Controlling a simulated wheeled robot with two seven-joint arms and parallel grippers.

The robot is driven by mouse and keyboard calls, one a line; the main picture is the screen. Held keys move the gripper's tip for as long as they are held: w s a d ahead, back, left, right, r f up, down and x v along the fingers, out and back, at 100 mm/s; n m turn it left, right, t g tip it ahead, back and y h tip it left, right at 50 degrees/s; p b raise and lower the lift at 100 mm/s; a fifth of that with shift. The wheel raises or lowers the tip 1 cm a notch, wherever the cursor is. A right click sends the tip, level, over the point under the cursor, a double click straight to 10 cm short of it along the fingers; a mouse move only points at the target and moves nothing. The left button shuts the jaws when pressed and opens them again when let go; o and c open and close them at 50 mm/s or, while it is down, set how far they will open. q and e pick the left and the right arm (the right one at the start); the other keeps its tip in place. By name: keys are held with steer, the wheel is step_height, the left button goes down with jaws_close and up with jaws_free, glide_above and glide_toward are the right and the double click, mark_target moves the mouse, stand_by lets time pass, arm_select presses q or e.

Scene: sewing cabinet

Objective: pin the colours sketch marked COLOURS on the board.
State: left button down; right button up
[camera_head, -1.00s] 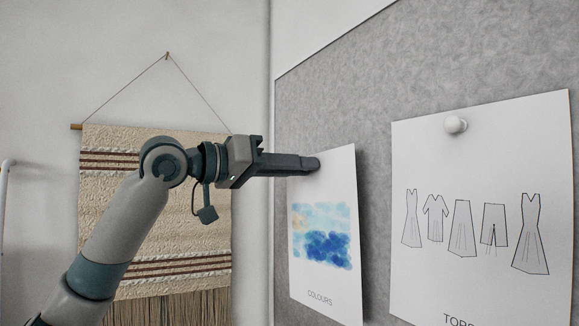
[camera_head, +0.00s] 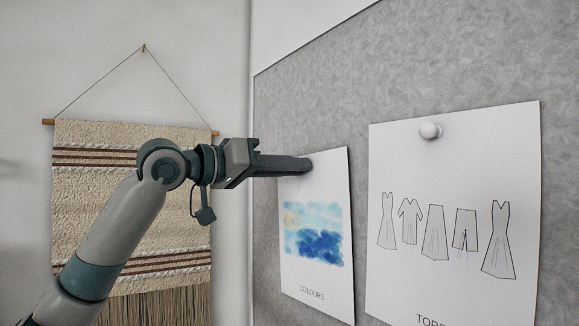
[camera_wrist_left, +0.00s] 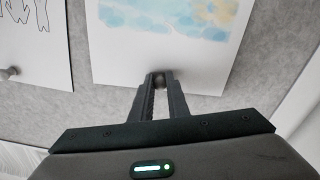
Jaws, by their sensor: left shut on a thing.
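The colours sketch (camera_head: 330,277) is a white sheet with blue and pale yellow watercolour patches, marked COLOURS, upright at the grey board (camera_head: 283,110). I cannot tell whether it lies flat against the board. My left gripper (camera_head: 304,165) is at the sketch's top edge, fingers pointing at the board. In the left wrist view its fingers (camera_wrist_left: 159,84) are closed on a small round pin head (camera_wrist_left: 159,82), beside the sheet's edge; the sketch (camera_wrist_left: 120,56) shows beyond them. The pin's point is hidden. My right gripper is out of view.
A TOPS sheet (camera_head: 455,290) with clothing drawings hangs right of the sketch under a white round pin (camera_head: 430,130), a narrow gap between them. A woven wall hanging (camera_head: 100,215) is on the left wall behind my arm. The board above is bare.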

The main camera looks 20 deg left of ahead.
arm_select(q)
steer(key=shift+w+d, duration=0.2)
steer(key=shift+w, duration=0.05)
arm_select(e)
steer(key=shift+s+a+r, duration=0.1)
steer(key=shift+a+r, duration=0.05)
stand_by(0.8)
arm_select(q)
steer(key=c, duration=1.6)
jaws_free()
steer(key=shift+c, duration=0.2)
steer(key=shift+s+a, duration=0.1)
